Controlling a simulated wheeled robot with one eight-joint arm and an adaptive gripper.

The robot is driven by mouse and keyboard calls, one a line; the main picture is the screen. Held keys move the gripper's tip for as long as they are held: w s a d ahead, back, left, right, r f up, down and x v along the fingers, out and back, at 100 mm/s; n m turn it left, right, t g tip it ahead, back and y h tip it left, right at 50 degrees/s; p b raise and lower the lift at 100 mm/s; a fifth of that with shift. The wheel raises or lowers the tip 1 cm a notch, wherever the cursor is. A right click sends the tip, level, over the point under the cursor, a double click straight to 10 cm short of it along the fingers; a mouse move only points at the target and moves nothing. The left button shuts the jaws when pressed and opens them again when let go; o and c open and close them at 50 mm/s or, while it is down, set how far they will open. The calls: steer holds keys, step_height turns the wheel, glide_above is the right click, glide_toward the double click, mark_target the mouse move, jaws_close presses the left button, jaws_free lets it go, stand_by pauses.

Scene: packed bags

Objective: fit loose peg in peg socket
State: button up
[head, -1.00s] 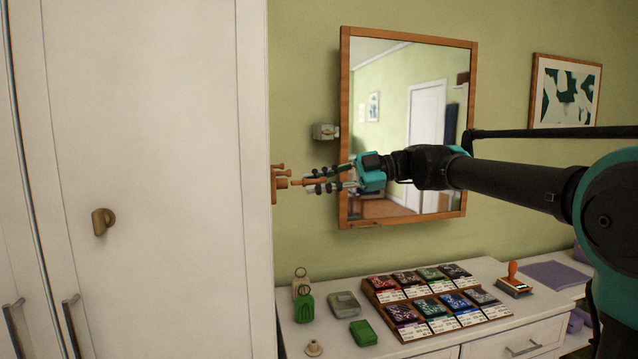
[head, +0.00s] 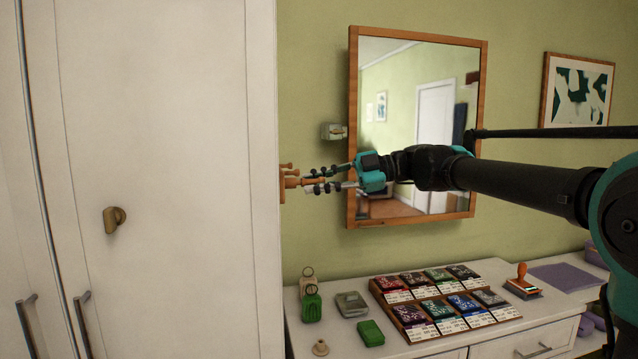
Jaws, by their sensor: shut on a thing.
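My gripper (head: 314,182) reaches left in front of the mirror, its two dark fingers shut around a small wooden peg (head: 304,183). The peg lies roughly level and points left at a wooden peg rack (head: 283,184) beside the tall white cabinet. Its left end meets the rack in the picture, where other short pegs stick out. The socket itself is too small and too covered to make out. I cannot tell whether the peg's end is inside it or only against it.
The white cabinet (head: 165,150) fills the left and borders the rack. The mirror (head: 420,130) hangs behind my gripper, with a small grey box (head: 333,131) left of it. Below, the dresser (head: 470,345) holds a tray of packets (head: 432,328), green items and a stamp (head: 522,281).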

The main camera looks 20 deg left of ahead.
steer(key=shift+s+a, duration=0.3)
steer(key=shift+a, duration=0.2)
steer(key=o, duration=0.8)
steer(key=shift+o, duration=0.2)
steer(key=shift+d, duration=0.1)
steer(key=v, duration=1.1)
steer(key=shift+w+d, duration=0.15)
steer(key=shift+d, duration=0.25)
